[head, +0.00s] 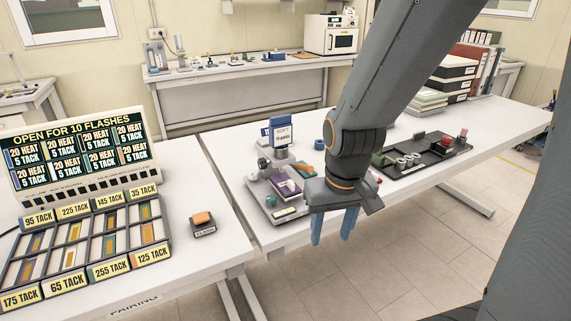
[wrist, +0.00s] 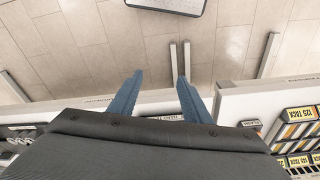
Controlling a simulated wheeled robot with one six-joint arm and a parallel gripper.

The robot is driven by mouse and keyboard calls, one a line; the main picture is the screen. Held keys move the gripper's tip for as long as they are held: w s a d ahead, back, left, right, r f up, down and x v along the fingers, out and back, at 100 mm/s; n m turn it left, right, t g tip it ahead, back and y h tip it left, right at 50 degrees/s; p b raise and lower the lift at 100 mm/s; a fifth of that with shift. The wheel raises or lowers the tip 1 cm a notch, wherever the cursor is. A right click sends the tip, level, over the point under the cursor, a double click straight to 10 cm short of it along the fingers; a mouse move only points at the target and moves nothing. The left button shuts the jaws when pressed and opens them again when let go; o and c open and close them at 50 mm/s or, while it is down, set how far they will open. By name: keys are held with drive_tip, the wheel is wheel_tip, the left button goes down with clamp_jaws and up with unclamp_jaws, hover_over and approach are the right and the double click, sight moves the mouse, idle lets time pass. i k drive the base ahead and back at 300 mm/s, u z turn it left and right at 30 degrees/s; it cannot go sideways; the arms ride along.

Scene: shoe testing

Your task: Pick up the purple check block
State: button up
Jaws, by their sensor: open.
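A small purple piece (head: 291,187), which looks like the purple check block, sits on a grey tester device (head: 258,190) on the white table, left of my gripper. Its exact shape is too small to tell. My gripper (head: 331,240) hangs in front of the table's near edge, with its two blue fingers apart and nothing between them. In the wrist view the open fingers (wrist: 158,88) show against the tiled floor and the table edges. The purple piece cannot be made out in the wrist view.
A small teal piece (head: 271,200) and an orange-topped piece (head: 305,171) are close to the purple one. A dark tray (head: 428,153) with several items lies to the right. A flash button (head: 203,224) and a rack of labelled strips stand on the left table.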

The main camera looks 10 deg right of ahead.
sight(287, 184)
drive_tip(key=k, duration=1.25)
drive_tip(key=z, duration=0.7)
drive_tip(key=i, duration=1.2)
drive_tip(key=u, duration=0.7)
